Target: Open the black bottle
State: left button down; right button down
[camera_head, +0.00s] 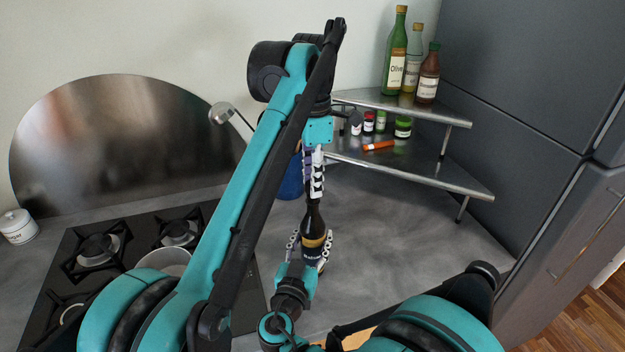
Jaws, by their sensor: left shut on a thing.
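The black bottle (313,219) stands nearly upright above the counter, with a gold band and a dark label on its body. My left gripper (314,188) comes down from above and is shut at the bottle's top, its fingers hiding the neck and any cap. My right gripper (311,242) comes from the front, low down, with its fingers on either side of the bottle's body. Whether both of these fingers press on the bottle is unclear. The bottle's base is hidden behind the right gripper.
A two-tier metal corner shelf (450,180) holds small jars, an orange tube (379,145) and, on top, a green olive oil bottle (396,55) among others. A gas hob (75,290) with a pot (165,262) lies left. A blue container (291,180) stands behind my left arm.

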pick_arm(q)
jog(key=shift+r, duration=2.05)
pick_arm(e)
jog(key=c, duration=0.6)
grip_release()
